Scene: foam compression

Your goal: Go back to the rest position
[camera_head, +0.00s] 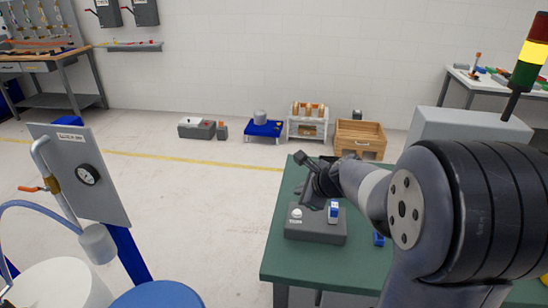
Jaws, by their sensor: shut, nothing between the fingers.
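My arm reaches in from the right over the green-topped table (272,262). My gripper (304,162) is at the far left part of the table, behind and above a dark grey box (316,238). It is small and dark in this view; its fingers are shut and I see nothing held. The box carries a white round button (297,214) and a blue and white part (333,213). My arm hides much of the table's right side.
A grey gauge panel (88,175) with a pipe and hose stands at left, near a blue drum lid (158,296). A small blue object (379,239) lies beside my arm. Wooden crate (360,138) and other items stand along the wall. Floor between is clear.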

